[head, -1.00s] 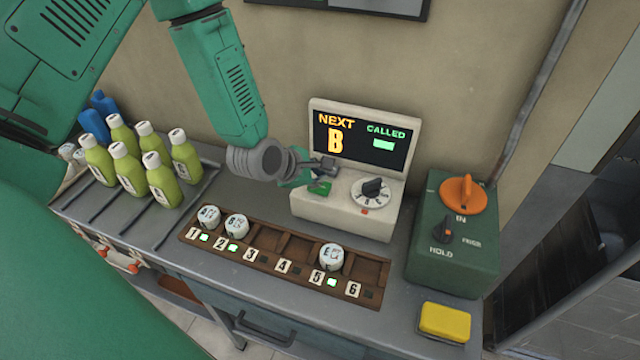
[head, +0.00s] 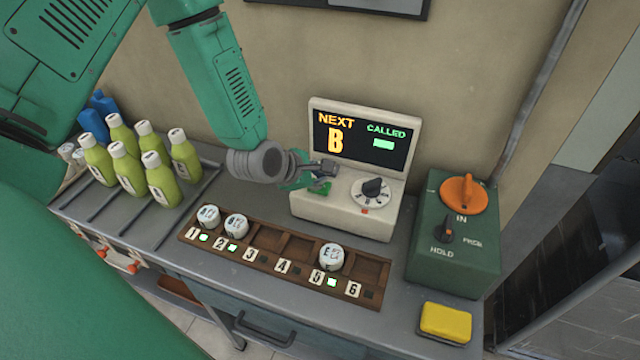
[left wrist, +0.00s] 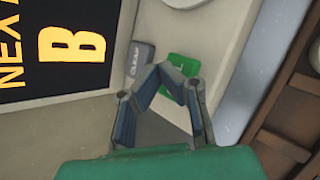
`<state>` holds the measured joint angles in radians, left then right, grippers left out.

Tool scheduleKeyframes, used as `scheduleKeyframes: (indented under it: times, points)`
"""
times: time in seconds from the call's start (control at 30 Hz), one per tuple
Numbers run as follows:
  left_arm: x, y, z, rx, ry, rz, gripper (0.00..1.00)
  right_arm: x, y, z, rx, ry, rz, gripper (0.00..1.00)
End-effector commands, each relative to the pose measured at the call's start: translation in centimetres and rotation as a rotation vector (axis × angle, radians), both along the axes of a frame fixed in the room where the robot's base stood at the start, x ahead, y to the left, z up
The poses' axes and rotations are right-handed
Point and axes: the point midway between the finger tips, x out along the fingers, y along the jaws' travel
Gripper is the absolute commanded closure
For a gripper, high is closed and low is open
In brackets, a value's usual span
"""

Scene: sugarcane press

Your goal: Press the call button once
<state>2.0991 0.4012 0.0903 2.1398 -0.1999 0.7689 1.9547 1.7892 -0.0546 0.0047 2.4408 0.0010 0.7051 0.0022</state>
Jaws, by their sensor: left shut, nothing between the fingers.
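The cream call console (head: 345,212) stands against the wall, with a dark screen (head: 362,140) reading NEXT B and CALLED beside a green bar. The green call button (head: 322,188) is on its sloped front, partly hidden by my left gripper (head: 326,172). In the left wrist view, the green button (left wrist: 184,64) lies just beyond the shut, empty fingertips (left wrist: 163,74) of my left gripper. The tips overlap the button's near edge; I cannot tell whether they touch it. My right gripper is not in view.
A grey CLEAR button (left wrist: 140,62) is close beside the green one. A dial (head: 372,190) is to the right. A numbered wooden rack (head: 262,258) with 3 white-capped items is in front. Green bottles (head: 128,165) stand left; a green switch box (head: 452,270) stands right.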

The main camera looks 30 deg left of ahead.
Motion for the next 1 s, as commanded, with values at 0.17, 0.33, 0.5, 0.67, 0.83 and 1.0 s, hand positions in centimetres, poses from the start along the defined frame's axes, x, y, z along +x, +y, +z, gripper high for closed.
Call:
scheduleKeyframes:
  times: [0.17,0.33,0.5,0.67,0.83,1.0]
  points:
    - [0.0,0.0,-0.1,0.0,0.0,0.0,1.0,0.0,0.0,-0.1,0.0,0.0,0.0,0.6]
    - [0.0,0.0,-0.3,0.0,0.0,0.0,1.0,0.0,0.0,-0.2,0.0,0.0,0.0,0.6]
    - [0.0,0.0,-0.5,0.0,0.0,0.0,1.0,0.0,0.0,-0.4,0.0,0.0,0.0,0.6]
    - [0.0,0.0,-0.7,0.0,0.0,0.0,1.0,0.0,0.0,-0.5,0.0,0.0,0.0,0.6]
    - [0.0,0.0,-0.9,0.0,0.0,0.0,1.0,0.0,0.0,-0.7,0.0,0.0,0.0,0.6]
    - [0.0,0.0,-1.1,0.0,0.0,0.0,1.0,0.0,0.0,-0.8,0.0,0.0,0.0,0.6]
